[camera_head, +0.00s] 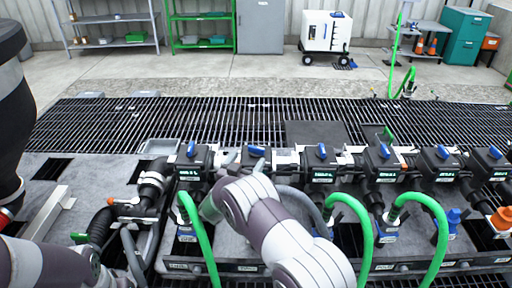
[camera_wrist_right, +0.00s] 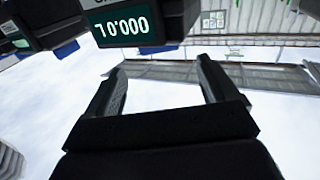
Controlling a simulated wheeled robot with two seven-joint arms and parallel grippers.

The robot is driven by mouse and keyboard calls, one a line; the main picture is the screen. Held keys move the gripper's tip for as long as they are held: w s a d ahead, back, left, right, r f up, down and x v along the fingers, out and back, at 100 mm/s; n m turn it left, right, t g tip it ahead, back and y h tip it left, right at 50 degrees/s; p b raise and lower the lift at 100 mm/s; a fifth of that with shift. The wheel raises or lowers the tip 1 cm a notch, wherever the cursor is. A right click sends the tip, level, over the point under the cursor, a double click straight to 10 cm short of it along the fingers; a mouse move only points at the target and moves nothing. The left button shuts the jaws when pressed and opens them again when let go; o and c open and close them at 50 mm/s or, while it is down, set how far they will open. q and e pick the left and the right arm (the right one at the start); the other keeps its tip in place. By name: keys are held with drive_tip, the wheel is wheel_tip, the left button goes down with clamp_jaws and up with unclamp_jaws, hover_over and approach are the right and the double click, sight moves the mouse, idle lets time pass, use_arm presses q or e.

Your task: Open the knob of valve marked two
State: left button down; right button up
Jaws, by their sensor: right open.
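A row of black valves with blue knobs runs across the manifold in the head view. The knobs include one at the left (camera_head: 191,149), a second (camera_head: 257,151) and a third (camera_head: 322,151). I cannot read which valve is marked two. My right arm reaches up to the second valve and hides part of it. My right gripper (camera_wrist_right: 161,68) is open with nothing between its fingers in the right wrist view. A black housing with a lit display (camera_wrist_right: 124,26), upside down there, is beyond the fingertips. My left arm shows at the lower left; its fingers are unclear.
Green hoses (camera_head: 205,245) arch up in front of the valves. A black hose (camera_head: 103,222) and an orange fitting (camera_head: 502,218) are on the grey deck. Floor grating (camera_head: 220,120) lies behind the row, with shelves (camera_head: 105,20) and a white cart (camera_head: 327,32) farther back.

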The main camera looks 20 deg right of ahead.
sight(256, 149)
drive_tip(key=x, duration=0.8)
drive_tip(key=c, duration=1)
drive_tip(key=shift+o, duration=0.2)
drive_tip(key=shift+d+r+n+t+y, duration=0.15)
drive_tip(key=shift+n+t+y, duration=0.25)
drive_tip(key=shift+n+y, duration=0.1)
drive_tip(key=n+t+y, duration=0.1)
drive_tip(key=n+y, duration=0.1)
drive_tip(key=y, duration=0.1)
drive_tip(key=shift+t, duration=0.3)
drive_tip(key=shift+n+y+b, duration=0.4)
drive_tip(key=shift+y+b, duration=0.1)
drive_tip(key=shift+y, duration=0.1)
drive_tip(key=shift+n+t+y, duration=0.4)
drive_tip(key=shift+y, duration=0.2)
